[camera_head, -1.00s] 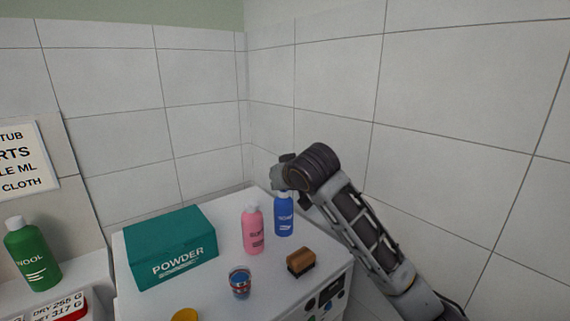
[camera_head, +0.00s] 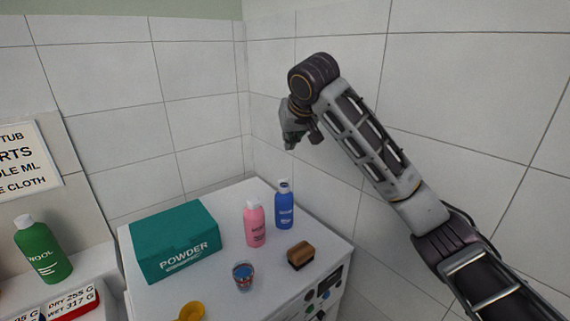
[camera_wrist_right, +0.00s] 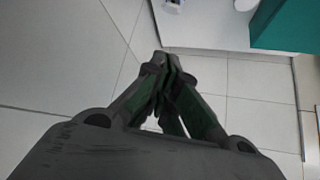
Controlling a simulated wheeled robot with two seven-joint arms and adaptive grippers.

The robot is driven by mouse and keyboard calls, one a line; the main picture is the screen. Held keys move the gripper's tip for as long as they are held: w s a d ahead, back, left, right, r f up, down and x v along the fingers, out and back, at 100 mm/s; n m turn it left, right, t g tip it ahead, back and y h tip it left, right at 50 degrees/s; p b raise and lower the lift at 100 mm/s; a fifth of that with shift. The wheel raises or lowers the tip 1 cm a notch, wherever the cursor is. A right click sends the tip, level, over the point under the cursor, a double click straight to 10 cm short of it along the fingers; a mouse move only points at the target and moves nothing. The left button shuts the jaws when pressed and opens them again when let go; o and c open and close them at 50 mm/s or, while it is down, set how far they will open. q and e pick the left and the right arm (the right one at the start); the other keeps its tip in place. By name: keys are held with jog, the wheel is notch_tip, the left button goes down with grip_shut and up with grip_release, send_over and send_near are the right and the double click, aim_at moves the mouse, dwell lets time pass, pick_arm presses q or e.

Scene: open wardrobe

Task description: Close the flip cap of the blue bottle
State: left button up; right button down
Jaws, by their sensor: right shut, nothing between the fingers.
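The blue bottle (camera_head: 284,208) stands upright at the back right corner of the white machine top, with a pale cap (camera_head: 284,184) on it. The cap is too small in the head view to tell whether its flip lid is down. My right gripper (camera_head: 290,144) is above the bottle, clear of it, with fingers pointing down. In the right wrist view its fingertips (camera_wrist_right: 165,64) are together and empty. My left gripper is not in view.
A pink bottle (camera_head: 254,224) stands just left of the blue one. A brush (camera_head: 300,256), a cup (camera_head: 243,276), a yellow scoop (camera_head: 190,313) and a teal powder box (camera_head: 175,242) share the white top (camera_head: 215,302). Tiled walls (camera_head: 300,115) close in behind and right.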

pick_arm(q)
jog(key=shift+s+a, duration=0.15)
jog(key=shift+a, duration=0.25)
pick_arm(e)
send_over(284, 180)
jog(key=w, duration=0.4)
jog(key=shift+s+f, duration=0.2)
jog(key=shift+f, duration=3.6)
jog(key=shift+s+d+f, duration=0.15)
jog(key=shift+s+f, duration=0.45)
jog(key=shift+f, duration=0.2)
jog(key=shift+s+d+f, duration=0.1)
jog(key=shift+s+f, duration=0.45)
jog(key=shift+f, duration=0.25)
pick_arm(q)
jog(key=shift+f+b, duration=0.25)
jog(key=shift+b, duration=0.05)
pick_arm(e)
jog(key=shift+f+t+b, duration=0.2)
jog(key=shift+t+b, duration=0.1)
jog(key=shift+b, duration=0.2)
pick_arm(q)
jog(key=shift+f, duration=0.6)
pick_arm(e)
jog(key=shift+s, duration=0.1)
